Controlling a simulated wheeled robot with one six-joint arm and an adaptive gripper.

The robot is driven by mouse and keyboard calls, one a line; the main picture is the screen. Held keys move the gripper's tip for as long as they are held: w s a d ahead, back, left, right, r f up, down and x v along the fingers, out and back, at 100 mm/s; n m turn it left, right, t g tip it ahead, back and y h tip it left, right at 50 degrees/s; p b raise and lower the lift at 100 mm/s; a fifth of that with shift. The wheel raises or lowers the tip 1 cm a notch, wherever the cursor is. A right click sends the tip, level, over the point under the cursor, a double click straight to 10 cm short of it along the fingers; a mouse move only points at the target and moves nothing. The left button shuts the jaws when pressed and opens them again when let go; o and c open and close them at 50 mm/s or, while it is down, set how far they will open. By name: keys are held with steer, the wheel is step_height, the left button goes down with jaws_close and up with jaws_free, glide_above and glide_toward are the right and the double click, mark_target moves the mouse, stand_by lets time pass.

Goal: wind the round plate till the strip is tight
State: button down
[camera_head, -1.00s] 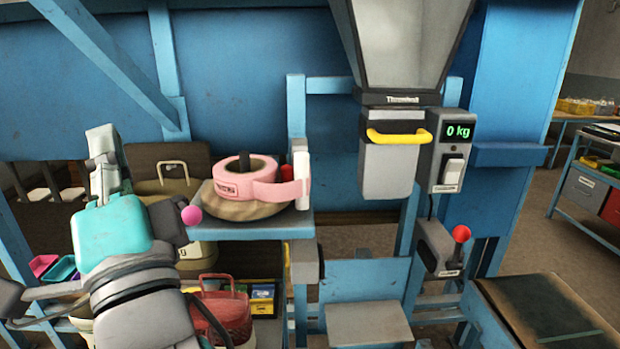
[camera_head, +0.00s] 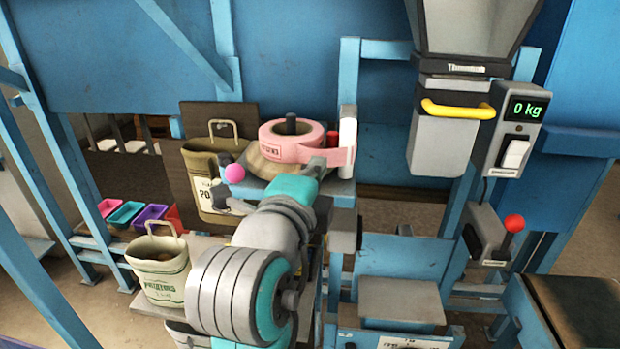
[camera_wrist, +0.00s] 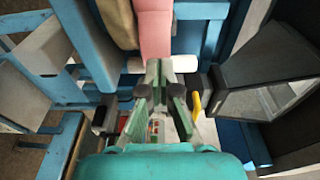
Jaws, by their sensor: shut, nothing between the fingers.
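The round plate (camera_head: 256,163) is tan and lies flat on a blue shelf, mostly covered by a roll of pink strip (camera_head: 292,150) around a dark spindle. The strip's free end reaches right to an upright white roller (camera_head: 347,147); I cannot tell how tight it is. A pink ball knob (camera_head: 234,173) shows at the plate's left edge. My gripper (camera_head: 318,167) is at the plate's front right. In the wrist view, my gripper (camera_wrist: 166,72) is shut and empty, its tips by the white roller (camera_wrist: 190,67) and strip (camera_wrist: 155,30). Contact is unclear.
Right of the shelf hangs a grey hopper with a yellow handle (camera_head: 458,109), beside a 0 kg display (camera_head: 527,109). A red-knobbed lever (camera_head: 514,223) is lower right. Sacks (camera_head: 160,268) and small coloured trays (camera_head: 125,213) stand at left. Blue posts frame the shelf.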

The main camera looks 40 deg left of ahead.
mark_target(334, 141)
steer(key=x, duration=0.8)
steer(key=shift+w+a, duration=0.1)
steer(key=shift+w, duration=0.1)
steer(key=shift+x, duration=0.95)
steer(key=shift+d, duration=0.25)
